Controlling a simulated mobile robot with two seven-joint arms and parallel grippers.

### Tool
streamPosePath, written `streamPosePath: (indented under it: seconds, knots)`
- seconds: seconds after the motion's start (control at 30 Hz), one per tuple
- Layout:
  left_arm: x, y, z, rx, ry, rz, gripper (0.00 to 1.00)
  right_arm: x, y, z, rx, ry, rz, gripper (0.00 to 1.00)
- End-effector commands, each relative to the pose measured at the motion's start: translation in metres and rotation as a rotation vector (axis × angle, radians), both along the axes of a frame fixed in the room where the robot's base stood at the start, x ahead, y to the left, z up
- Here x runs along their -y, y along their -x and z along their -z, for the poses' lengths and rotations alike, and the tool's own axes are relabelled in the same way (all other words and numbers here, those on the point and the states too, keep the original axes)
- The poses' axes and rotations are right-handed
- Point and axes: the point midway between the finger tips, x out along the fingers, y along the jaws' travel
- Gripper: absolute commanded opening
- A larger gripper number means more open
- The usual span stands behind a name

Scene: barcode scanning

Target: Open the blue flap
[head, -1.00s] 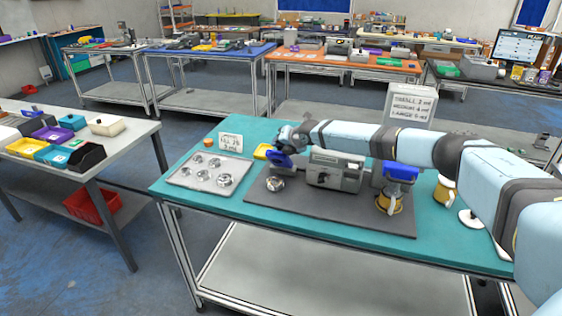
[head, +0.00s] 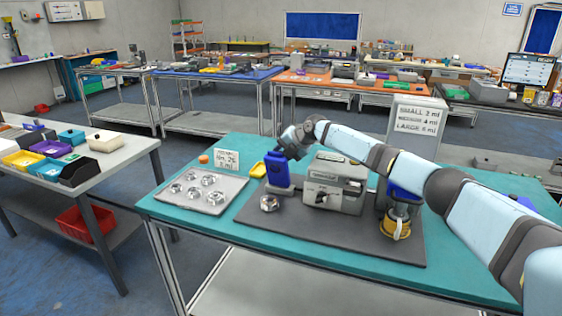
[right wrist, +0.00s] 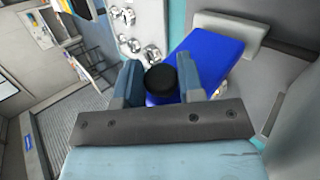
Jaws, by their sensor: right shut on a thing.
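The blue flap (head: 277,170) stands near upright beside the grey machine (head: 336,183) on the dark mat. In the right wrist view the blue flap (right wrist: 206,60) shows as a broad blue panel, right of the fingers. My right gripper (head: 284,150) is at the flap's upper edge. In the wrist view my right gripper (right wrist: 160,82) is shut on a round black knob (right wrist: 161,78), with blue showing just below it. How the knob joins the flap is hidden. My left gripper is not in view.
A tray of metal parts (head: 228,183) lies left of the dark mat (head: 300,228) on the teal table. A blue-topped jar with a yellow base (head: 400,222) stands right of the machine under my right arm. A sign (head: 414,120) stands behind.

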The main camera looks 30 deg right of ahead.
Motion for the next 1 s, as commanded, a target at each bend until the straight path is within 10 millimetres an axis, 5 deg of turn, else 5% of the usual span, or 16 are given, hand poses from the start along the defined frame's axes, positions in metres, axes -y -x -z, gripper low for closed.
streamPosePath:
  seconds: [0.07, 0.93, 0.97, 1.0]
  knots:
    - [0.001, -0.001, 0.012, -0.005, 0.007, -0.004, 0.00, 0.004, -0.006, 0.002, -0.022, -0.044, 0.003, 0.00]
    - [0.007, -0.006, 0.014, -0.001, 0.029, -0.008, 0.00, 0.012, -0.010, 0.001, -0.123, -0.159, -0.003, 0.00]
    - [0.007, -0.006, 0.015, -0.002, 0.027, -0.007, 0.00, 0.012, -0.010, 0.001, -0.123, -0.159, -0.003, 0.40]
    - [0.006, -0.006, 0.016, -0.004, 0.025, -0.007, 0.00, 0.012, -0.010, 0.001, -0.124, -0.158, -0.003, 0.49]
